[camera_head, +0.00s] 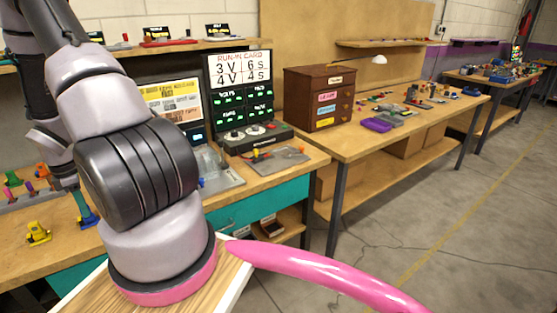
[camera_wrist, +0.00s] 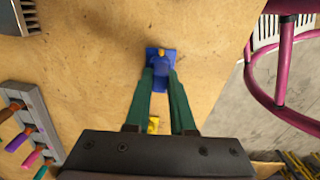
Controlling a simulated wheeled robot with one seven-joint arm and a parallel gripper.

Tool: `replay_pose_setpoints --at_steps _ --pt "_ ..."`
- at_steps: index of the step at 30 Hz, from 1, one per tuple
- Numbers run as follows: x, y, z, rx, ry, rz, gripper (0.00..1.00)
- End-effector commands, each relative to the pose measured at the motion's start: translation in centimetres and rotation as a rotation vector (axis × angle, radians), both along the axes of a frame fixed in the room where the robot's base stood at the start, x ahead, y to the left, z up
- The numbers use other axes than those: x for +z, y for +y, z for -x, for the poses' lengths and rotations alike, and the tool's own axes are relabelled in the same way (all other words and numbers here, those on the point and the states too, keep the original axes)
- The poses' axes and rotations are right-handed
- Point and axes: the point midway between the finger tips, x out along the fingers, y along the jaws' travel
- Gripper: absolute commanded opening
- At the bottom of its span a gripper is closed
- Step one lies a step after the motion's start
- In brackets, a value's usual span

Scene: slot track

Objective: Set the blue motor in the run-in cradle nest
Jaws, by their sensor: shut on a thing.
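The blue motor (camera_wrist: 161,83) is between the green fingertips of my gripper (camera_wrist: 160,75) in the wrist view, and the gripper is shut on it. A small yellow-orange tip shows at its far end. In the head view the blue motor (camera_head: 88,221) is low at the left, at the end of my gripper, over the wooden bench. I cannot tell whether it touches the bench top. The run-in station with its card panel (camera_head: 238,67) stands to the right, past my arm. My arm hides part of that area, and I cannot make out the cradle nest clearly.
A yellow motor (camera_head: 38,233) stands on the bench near my gripper. A rack with coloured handles (camera_wrist: 35,125) is at the left in the wrist view. A grey plate (camera_head: 278,160) lies before the panel. A brown drawer cabinet (camera_head: 318,98) stands on the bench farther right.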

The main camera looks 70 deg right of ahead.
Motion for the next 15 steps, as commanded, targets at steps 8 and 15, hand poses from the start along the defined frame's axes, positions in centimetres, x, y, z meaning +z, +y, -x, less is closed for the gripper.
replay_pose_setpoints --at_steps 8,15 --pt "0.02 0.00 -0.01 0.000 0.000 0.000 0.00" --pt "0.50 -0.03 -0.05 0.000 -0.001 0.000 0.00"
